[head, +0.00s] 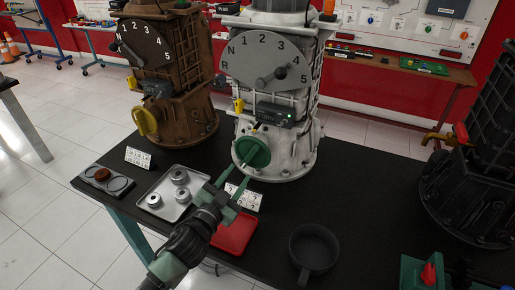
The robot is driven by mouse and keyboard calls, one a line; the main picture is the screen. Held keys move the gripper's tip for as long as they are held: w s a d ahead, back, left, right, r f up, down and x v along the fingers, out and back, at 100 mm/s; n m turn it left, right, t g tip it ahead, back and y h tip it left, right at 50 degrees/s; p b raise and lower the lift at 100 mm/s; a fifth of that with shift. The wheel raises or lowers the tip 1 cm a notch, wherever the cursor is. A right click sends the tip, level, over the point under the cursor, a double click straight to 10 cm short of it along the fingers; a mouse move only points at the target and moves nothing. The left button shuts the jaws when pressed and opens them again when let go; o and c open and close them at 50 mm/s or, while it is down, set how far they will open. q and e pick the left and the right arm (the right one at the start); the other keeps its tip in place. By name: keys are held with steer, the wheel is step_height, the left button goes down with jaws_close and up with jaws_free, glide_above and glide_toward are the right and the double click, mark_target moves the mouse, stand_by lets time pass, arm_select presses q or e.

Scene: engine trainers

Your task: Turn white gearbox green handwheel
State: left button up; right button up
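The white gearbox (292,100) stands upright on the black table, with a grey dial marked R, N and 1 to 5 on its front. Its green handwheel (252,152) sits low on the front left, below a small display box (272,113). My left gripper (240,174) reaches up from the lower left. Its two green fingers are apart, with the tips just below and in front of the handwheel. Nothing shows between them. I cannot tell whether a fingertip touches the wheel. My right gripper is not in view.
A brown gearbox (170,60) with a yellow handwheel (145,121) stands to the left. A metal tray (178,206) with round parts, a red tray (236,236), a card (250,199) and a black pot (313,250) lie around my arm. A dark machine (475,175) stands at the right.

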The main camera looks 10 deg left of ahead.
mark_target(249, 159)
arm_select(q)
steer(key=shift+w+d+r, duration=0.35)
steer(key=shift+w+r, duration=0.25)
steer(key=shift+w, duration=0.25)
steer(key=x, duration=0.2)
steer(key=shift+w+d+f, duration=0.1)
steer(key=shift+w+d, duration=0.05)
steer(key=shift+w, duration=0.2)
steer(key=shift+x, duration=1.2)
steer(key=shift+f, duration=0.1)
jaws_close()
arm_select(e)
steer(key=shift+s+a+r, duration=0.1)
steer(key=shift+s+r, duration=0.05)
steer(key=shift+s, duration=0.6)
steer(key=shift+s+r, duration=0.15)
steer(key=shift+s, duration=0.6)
